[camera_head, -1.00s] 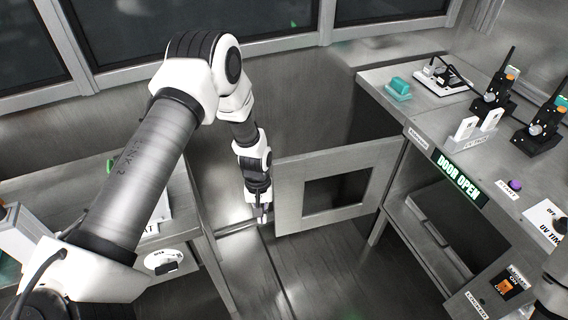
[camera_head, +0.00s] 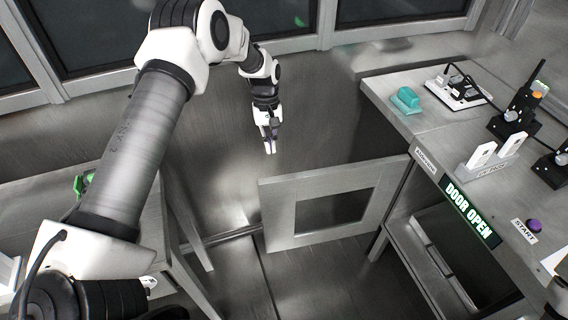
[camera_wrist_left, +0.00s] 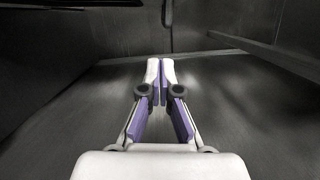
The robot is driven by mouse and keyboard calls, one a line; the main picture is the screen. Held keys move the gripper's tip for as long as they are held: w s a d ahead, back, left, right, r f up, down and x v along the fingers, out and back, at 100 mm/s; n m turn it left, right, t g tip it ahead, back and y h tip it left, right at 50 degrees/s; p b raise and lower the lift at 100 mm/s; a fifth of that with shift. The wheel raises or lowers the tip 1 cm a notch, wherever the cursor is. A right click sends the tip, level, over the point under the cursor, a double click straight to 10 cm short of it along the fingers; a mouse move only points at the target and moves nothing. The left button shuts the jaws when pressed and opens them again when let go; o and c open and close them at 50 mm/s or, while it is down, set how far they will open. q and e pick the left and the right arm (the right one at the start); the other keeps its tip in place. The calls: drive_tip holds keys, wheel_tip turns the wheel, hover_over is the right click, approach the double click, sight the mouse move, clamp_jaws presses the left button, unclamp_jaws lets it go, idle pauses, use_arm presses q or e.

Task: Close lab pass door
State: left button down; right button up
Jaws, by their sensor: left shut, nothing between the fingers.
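The lab pass door (camera_head: 277,212) is a grey metal panel with a square window opening. In the head view it stands out from the bench at the right, across the gap between the two benches. A lit sign (camera_head: 468,212) on the right bench reads "DOOR OPEN". My left gripper (camera_head: 270,149) is shut and empty, above and behind the door's free left end, apart from it. It also shows in the left wrist view (camera_wrist_left: 159,64), fingertips together, with bare grey surfaces ahead. My right gripper does not show.
The right bench (camera_head: 395,117) carries a teal block (camera_head: 406,99), a UV pack rack (camera_head: 490,158), black handheld devices (camera_head: 517,110) and a purple start button (camera_head: 534,225). A left bench (camera_head: 130,190) stands below my left arm. Floor between the benches looks clear.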

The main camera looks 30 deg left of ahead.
sight(274, 184)
use_arm(q)
drive_tip(key=s+d+f, duration=0.1)
drive_tip(key=f, duration=0.2)
drive_tip(key=s+d+f+p, duration=0.1)
drive_tip(key=s+d+f, duration=0.1)
drive_tip(key=f, duration=0.1)
drive_tip(key=s+d+f, duration=0.1)
drive_tip(key=s+f, duration=0.1)
drive_tip(key=f, duration=0.1)
drive_tip(key=shift+s+d+f+p, duration=0.1)
drive_tip(key=shift+s+d+p, duration=0.15)
drive_tip(key=shift+p, duration=0.1)
